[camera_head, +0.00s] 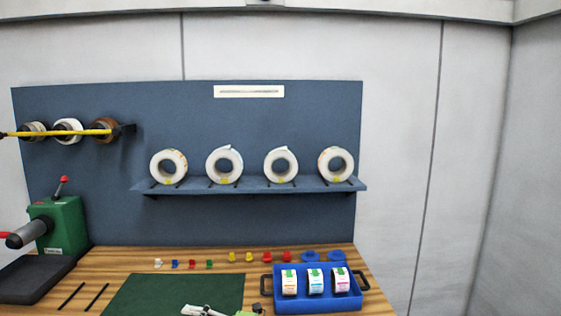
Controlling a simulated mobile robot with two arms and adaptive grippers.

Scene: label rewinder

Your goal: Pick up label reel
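Several white label reels stand upright in a row on the blue wall shelf (250,187): a far left one (156,166), a second (211,165), a third (267,165) and a far right one (323,164). Three smaller reels with coloured labels, a left one (289,284), a middle one (315,282) and a right one (341,280), sit in a blue tray (318,306) with dark side handles. More rolls, including a white one (68,130) and a brown one (104,129), hang on a yellow bar (50,133) at upper left. Neither gripper can be made out.
A green machine (66,228) with a grey cylinder stands at left on the wooden bench (225,257). Small coloured pieces line the back. A pale green-white object (205,310), cut by the bottom edge, is at the green mat (160,294).

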